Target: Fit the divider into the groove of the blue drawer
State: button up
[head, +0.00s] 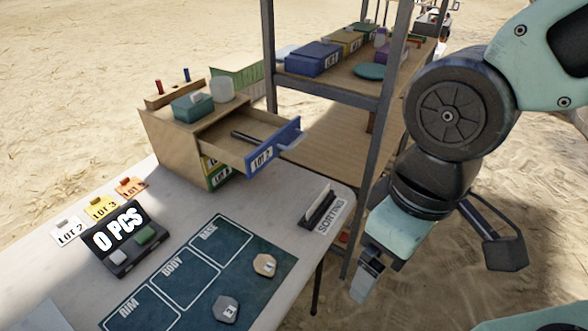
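The blue-fronted drawer (273,146), labelled LOT 2, is pulled out of the wooden cabinet (172,145) on the table. A dark bar lies across the drawer's floor; I cannot tell whether it is the groove. A thin pale upright piece (318,204) stands in a dark holder at the table's right edge, beside the SORTING label. It may be the divider, but I cannot tell for sure. My gripper (362,283) hangs to the right of the table edge, apart from the drawer and the holder. Its fingers are seen edge-on, so their opening is unclear.
A metal-framed shelf (372,88) with several boxes stands behind the drawer. A teal box (193,107) and a pale jar (221,89) sit on the cabinet. A dark mat (205,262), two tagged pieces, and a counter display (121,240) occupy the table.

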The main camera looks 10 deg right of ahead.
aim_at(245, 138)
jog(key=i+l+u, duration=0.3)
jog(key=l, duration=0.3)
jog(key=i+l+u, duration=0.15)
jog(key=i+l, duration=0.15)
jog(key=i+l+u, duration=0.15)
jog(key=l, duration=0.2)
